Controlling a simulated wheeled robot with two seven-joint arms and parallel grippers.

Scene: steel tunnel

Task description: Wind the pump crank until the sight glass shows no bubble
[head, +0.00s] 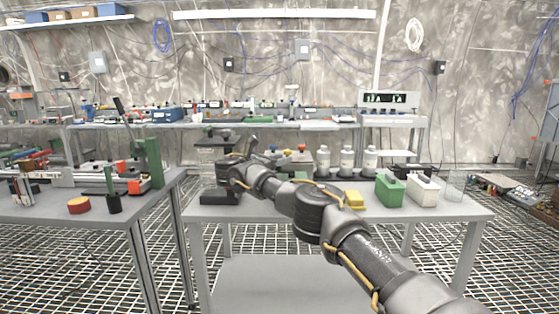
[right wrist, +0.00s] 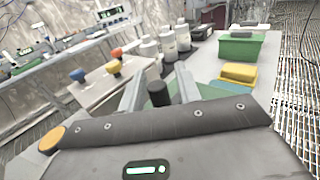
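Narrow gaps show between the knob and both fingers. The crank arm below the knob is hidden. I cannot make out the sight glass or any bubble. My left gripper is not in view.
The middle table (head: 445,208) also bears white bottles (head: 347,160), a green box (head: 390,191), a white box (head: 423,188) and a yellow block (head: 354,199). Coloured knobs (right wrist: 113,66) sit on a panel beside the gripper. A cluttered left table (head: 50,207) stands close by.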

